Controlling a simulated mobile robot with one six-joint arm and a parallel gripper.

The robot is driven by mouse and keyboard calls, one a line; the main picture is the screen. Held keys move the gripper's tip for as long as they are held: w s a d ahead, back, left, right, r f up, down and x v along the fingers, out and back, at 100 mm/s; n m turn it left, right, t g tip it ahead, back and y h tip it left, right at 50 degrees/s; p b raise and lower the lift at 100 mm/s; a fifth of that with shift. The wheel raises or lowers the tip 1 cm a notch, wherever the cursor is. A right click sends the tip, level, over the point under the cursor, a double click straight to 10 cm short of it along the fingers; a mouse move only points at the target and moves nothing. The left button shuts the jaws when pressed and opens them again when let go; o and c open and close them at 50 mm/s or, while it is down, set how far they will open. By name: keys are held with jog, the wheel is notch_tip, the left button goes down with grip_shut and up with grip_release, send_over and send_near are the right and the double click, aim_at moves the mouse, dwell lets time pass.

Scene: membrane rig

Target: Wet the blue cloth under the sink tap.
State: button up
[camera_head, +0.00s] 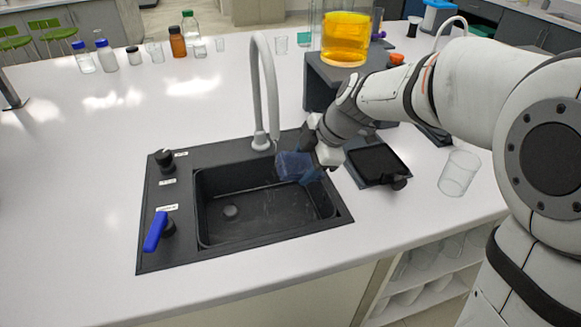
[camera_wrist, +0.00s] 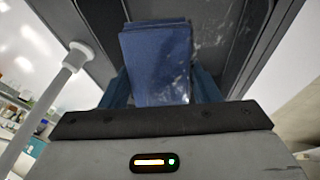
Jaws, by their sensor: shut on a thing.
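The blue cloth (camera_head: 292,166) is a dark blue folded block held at the sink's upper right, beside the tap's base. My gripper (camera_head: 309,170) is shut on it. In the wrist view the cloth (camera_wrist: 158,65) sits between the blue fingers, with the dark basin behind it. The black sink (camera_head: 222,244) has an empty-looking basin with a drain. The white gooseneck tap (camera_head: 273,90) stands behind the basin, and its outlet is hard to make out. I see no water running. A blue lever (camera_head: 155,231) and a black knob (camera_head: 165,160) are on the sink's left side.
A black tray (camera_head: 378,163) and a clear beaker (camera_head: 459,173) stand right of the sink. A vessel of orange liquid (camera_head: 345,38) sits on a dark stand behind. Several bottles, including a brown one (camera_head: 178,42), line the back left. The counter left of the sink is clear.

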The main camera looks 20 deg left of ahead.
jog(key=d+b, duration=0.1)
jog(key=d, duration=0.1)
jog(key=d+b, duration=0.1)
jog(key=d, duration=0.1)
jog(key=s+d+b, duration=0.1)
jog(key=shift+d, duration=0.4)
dwell(1.2)
jog(key=d+r, duration=0.4)
jog(key=d, duration=0.1)
jog(key=shift+s, duration=0.4)
dwell(0.8)
